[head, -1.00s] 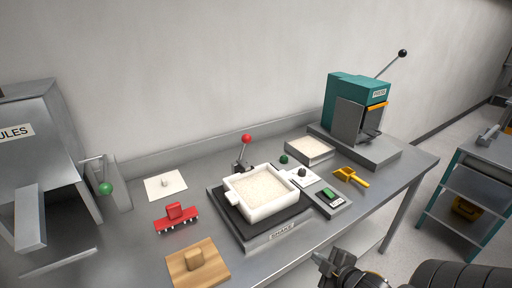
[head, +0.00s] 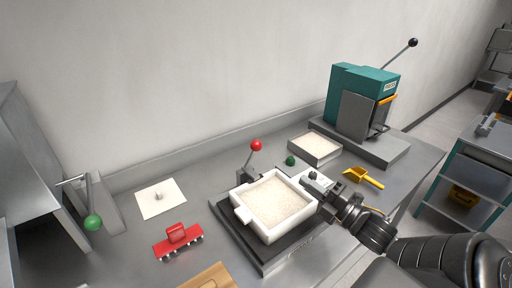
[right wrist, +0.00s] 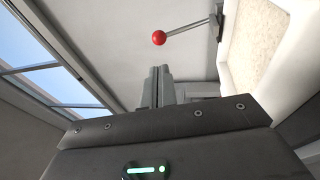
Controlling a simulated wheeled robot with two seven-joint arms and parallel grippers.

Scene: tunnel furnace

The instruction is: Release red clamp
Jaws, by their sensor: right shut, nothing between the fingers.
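The red clamp is a lever with a red ball knob (head: 257,146) on a grey shaft, rising from a dark bracket at the back left of the white tray (head: 242,215). The knob also shows at the top of the right wrist view (right wrist: 158,38), apart from my fingers. The tray, filled with pale grains, sits on a dark platform (head: 229,233). My right gripper (head: 308,178) is shut and empty, by the tray's right edge; its fingers (right wrist: 157,85) point toward the knob's side in the wrist view. My left gripper is not in view.
A red toothed tool (head: 177,236), a white card (head: 161,199) and a wooden block board (head: 212,279) lie left. A green knob (head: 290,160), a grey tray of grains (head: 315,158), a yellow scoop (head: 363,178) and a teal press (head: 359,87) stand right.

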